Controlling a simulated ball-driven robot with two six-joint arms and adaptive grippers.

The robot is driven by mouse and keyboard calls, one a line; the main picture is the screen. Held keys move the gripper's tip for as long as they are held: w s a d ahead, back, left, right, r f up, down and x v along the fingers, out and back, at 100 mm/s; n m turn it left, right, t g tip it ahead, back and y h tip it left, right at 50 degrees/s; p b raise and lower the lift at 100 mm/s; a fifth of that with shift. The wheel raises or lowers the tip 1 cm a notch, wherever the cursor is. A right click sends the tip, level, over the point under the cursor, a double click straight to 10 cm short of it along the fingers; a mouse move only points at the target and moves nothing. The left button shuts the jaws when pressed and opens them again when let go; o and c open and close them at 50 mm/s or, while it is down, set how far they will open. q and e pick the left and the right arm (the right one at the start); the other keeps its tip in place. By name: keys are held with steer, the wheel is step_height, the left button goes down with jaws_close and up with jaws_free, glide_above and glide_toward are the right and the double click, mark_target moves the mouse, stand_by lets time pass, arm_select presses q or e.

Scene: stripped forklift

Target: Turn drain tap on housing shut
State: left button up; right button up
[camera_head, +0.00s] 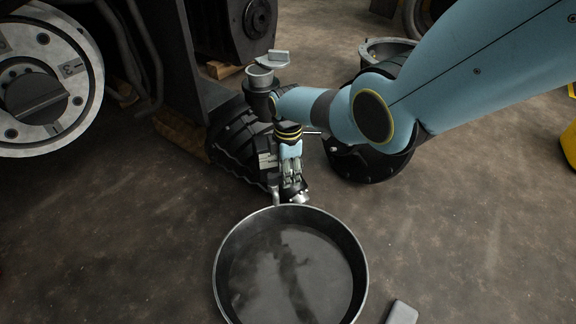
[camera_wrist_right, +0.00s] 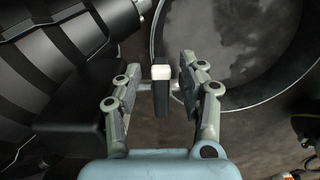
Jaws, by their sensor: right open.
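The ribbed dark housing (camera_head: 228,135) stands behind the drain pan in the head view, and its ribs show at the left of the right wrist view (camera_wrist_right: 40,60). My right gripper (camera_head: 289,190) points down beside the housing, above the pan's far rim. In the right wrist view my right gripper (camera_wrist_right: 158,80) is open, with one finger on each side of the drain tap. The tap's black handle with a pale end (camera_wrist_right: 161,98) stands between the fingers, with visible gaps on both sides. In the head view the gripper largely hides the tap. My left gripper is out of view.
A round drain pan (camera_head: 221,270) with dark liquid stands on the floor in front of the housing. A grey block (camera_head: 402,313) lies right of it. A large wheel hub (camera_head: 85,75) is at the left. Open floor lies to the right.

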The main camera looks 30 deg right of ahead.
step_height(320, 180, up, 12)
stand_by(0.6)
steer(key=shift+f, duration=0.1)
